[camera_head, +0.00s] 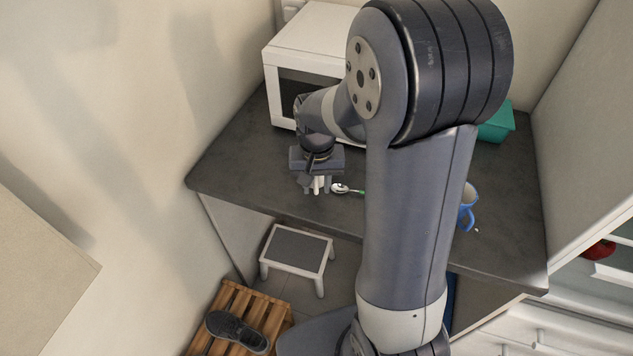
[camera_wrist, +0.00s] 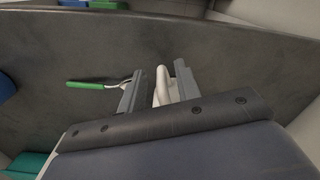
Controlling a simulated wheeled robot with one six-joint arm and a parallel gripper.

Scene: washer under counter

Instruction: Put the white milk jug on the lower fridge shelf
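My gripper (camera_head: 317,188) points down over the front left part of the dark counter. In the wrist view its two fingers (camera_wrist: 158,88) stand apart on either side of a slim, rounded white piece. This piece looks like part of the white milk jug (camera_wrist: 163,84). The rest of the jug is not clear in either view. A white shelf (camera_head: 612,272) with a red item on it shows at the right edge of the head view; I cannot tell whether it is the lower fridge shelf.
A spoon with a green handle (camera_wrist: 95,83) lies close to my gripper. A white microwave (camera_head: 310,45) stands behind it. A blue mug (camera_head: 468,210) and a teal box (camera_head: 497,123) are farther right. A stool (camera_head: 297,247) and a wooden crate (camera_head: 225,300) with a shoe are below the counter.

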